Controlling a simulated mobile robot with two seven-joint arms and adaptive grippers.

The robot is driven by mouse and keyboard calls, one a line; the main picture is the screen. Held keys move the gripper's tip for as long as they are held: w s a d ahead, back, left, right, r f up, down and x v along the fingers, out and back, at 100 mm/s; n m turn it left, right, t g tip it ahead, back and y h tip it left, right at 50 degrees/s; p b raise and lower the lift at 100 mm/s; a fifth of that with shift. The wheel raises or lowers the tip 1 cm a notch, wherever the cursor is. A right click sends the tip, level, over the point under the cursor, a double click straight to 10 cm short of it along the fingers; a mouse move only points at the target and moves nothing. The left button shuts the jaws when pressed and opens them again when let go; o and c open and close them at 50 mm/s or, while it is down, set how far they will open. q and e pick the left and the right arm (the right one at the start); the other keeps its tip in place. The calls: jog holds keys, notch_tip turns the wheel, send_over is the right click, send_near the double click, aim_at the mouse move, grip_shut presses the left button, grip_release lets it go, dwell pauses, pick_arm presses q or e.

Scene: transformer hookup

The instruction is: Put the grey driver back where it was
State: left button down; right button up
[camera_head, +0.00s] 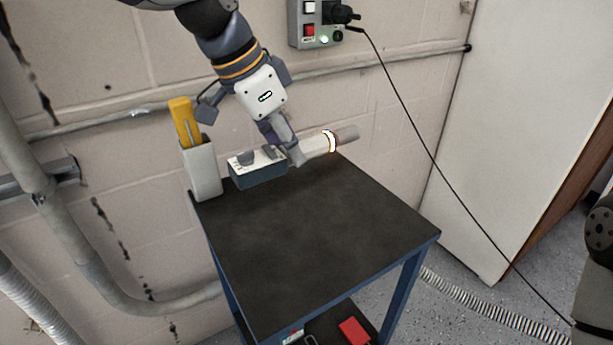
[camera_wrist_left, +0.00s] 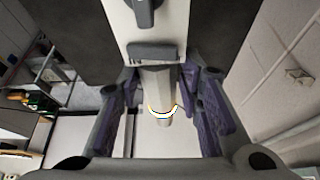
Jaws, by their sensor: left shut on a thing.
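The grey driver (camera_head: 315,147) is a pale grey cylinder with a bright ring and a darker grey end, lying roughly level near the table's back edge. It also shows between the fingers in the left wrist view (camera_wrist_left: 158,88). My left gripper (camera_head: 293,155) is shut on it, hiding part of its body. A white-topped, dark blue box (camera_head: 258,174) is close beside the gripper; I cannot tell whether the driver touches it. A tall white holder (camera_head: 203,174) stands at the table's back left corner with a yellow tool (camera_head: 184,122) in it. My right gripper is not in view.
The dark tabletop (camera_head: 310,235) is clear in front. A switch box (camera_head: 313,25) on the wall has a black plug and a cable (camera_head: 425,145) running down to the right. A red thing (camera_head: 354,331) lies on the lower shelf.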

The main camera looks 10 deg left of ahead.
pick_arm(q)
jog(key=x, duration=0.3)
jog(key=w+x, duration=0.1)
jog(key=x, duration=0.2)
jog(key=shift+w+b, duration=0.3)
jog(key=shift+b, duration=0.1)
jog(key=shift+w+f, duration=0.1)
jog(key=shift+f, duration=0.75)
jog(key=shift+w+f, duration=0.15)
jog(key=shift+f, duration=0.65)
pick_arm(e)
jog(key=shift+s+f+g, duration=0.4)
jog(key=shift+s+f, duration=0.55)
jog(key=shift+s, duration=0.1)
pick_arm(q)
jog(key=shift+f, duration=0.15)
jog(key=c, duration=1.1)
grip_release()
jog(key=shift+s, duration=0.1)
jog(key=p+v, duration=0.1)
jog(key=v, duration=1.1)
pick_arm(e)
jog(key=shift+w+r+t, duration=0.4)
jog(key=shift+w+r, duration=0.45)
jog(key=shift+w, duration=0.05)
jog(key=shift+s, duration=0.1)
